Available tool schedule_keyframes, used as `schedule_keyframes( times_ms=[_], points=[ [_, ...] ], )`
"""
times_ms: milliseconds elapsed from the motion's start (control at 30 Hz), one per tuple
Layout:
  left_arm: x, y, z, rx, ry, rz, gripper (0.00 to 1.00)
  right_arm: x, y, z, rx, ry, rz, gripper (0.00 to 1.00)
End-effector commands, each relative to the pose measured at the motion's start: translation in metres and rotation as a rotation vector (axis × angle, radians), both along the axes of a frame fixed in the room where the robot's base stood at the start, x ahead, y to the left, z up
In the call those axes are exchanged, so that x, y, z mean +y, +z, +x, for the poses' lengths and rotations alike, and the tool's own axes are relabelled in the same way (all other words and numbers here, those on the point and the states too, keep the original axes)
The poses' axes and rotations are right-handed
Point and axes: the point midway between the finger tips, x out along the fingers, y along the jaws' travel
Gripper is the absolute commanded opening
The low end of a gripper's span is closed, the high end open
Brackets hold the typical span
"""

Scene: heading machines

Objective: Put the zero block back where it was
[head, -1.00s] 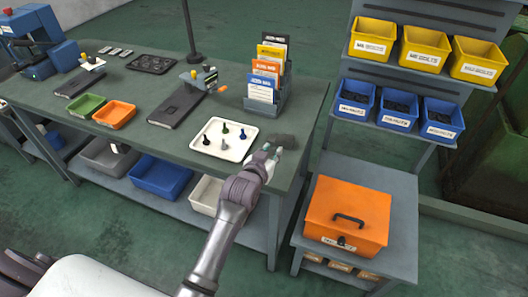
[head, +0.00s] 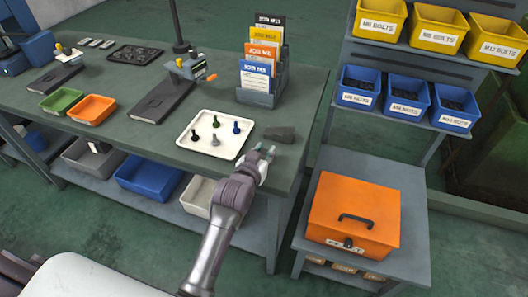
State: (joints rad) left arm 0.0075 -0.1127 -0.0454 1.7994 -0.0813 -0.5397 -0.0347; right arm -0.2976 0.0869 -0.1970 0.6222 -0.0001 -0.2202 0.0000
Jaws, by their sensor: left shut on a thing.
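My left gripper (head: 265,151) is above the front edge of the green workbench (head: 305,112), just right of the white tray. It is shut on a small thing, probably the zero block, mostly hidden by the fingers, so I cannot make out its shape. A dark grey block-like piece (head: 280,134) shows just beyond the fingertips, right of the tray. I cannot tell whether the fingers touch it. My right gripper is not in view.
The white tray (head: 184,138) holds several small upright pieces. A card rack (head: 256,97) stands behind it. A gauge stand (head: 190,68), dark flat cases, and green (head: 62,101) and orange (head: 92,109) bins are farther left. An orange box (head: 325,213) sits on the right-hand shelf.

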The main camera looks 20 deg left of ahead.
Motion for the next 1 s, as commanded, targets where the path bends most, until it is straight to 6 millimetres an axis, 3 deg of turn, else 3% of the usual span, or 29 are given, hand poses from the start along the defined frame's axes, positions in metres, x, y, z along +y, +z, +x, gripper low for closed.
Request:
schedule_keyframes(
  times_ms=[100, 133, 267, 633, 767, 1000],
  points=[
    [0.000, -0.004, 0.000, -0.001, 0.000, 0.000, 0.00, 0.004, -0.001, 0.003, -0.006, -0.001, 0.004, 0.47],
    [0.000, -0.004, 0.000, 0.000, 0.000, 0.000, 0.33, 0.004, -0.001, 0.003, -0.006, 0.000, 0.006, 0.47],
    [0.000, -0.003, 0.000, 0.000, 0.000, 0.000, 0.53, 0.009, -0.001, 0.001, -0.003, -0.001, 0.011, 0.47],
    [0.000, 0.003, 0.000, -0.001, 0.000, 0.000, 0.53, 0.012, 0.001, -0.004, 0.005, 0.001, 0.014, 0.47],
    [0.001, 0.005, -0.019, 0.001, 0.000, 0.000, 0.53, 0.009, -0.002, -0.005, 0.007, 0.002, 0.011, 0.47],
    [0.003, 0.020, -0.070, 0.001, 0.000, 0.000, 0.53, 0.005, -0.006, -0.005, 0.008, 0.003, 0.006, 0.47]
  ],
)
